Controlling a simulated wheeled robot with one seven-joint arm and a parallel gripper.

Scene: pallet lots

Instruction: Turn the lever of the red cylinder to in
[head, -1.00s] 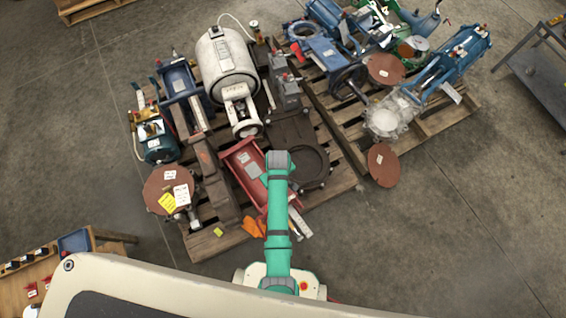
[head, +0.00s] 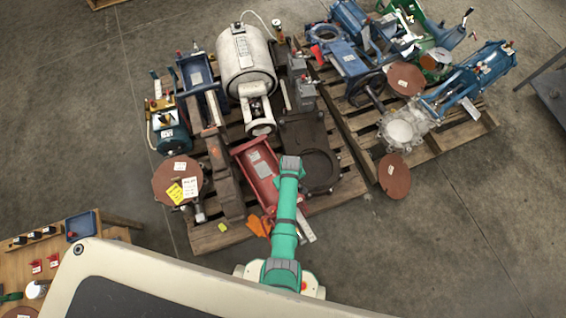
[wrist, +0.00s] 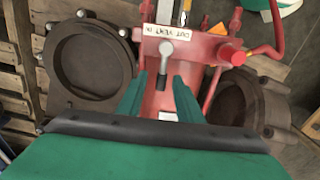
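In the wrist view the red cylinder (wrist: 200,46) lies ahead of my gripper, with a white label reading OUT, VENT, IN from left to right. A grey lever (wrist: 166,49) sits just below the label, near its middle, with its stem pointing down the picture toward me. My gripper (wrist: 158,88) is open, its two green fingers apart on either side of the lever's line, with nothing seen held. Contact with the lever cannot be told. In the head view a red body (head: 262,172) lies on the pallet beside my arm; my fingers are hidden there.
A red hose (wrist: 277,30) curves at the right of the wrist view. Dark round castings (wrist: 85,65) flank the red part. In the head view the wooden pallet (head: 215,238) is crowded, with a white tank (head: 245,65) behind. Floor at the right front is clear.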

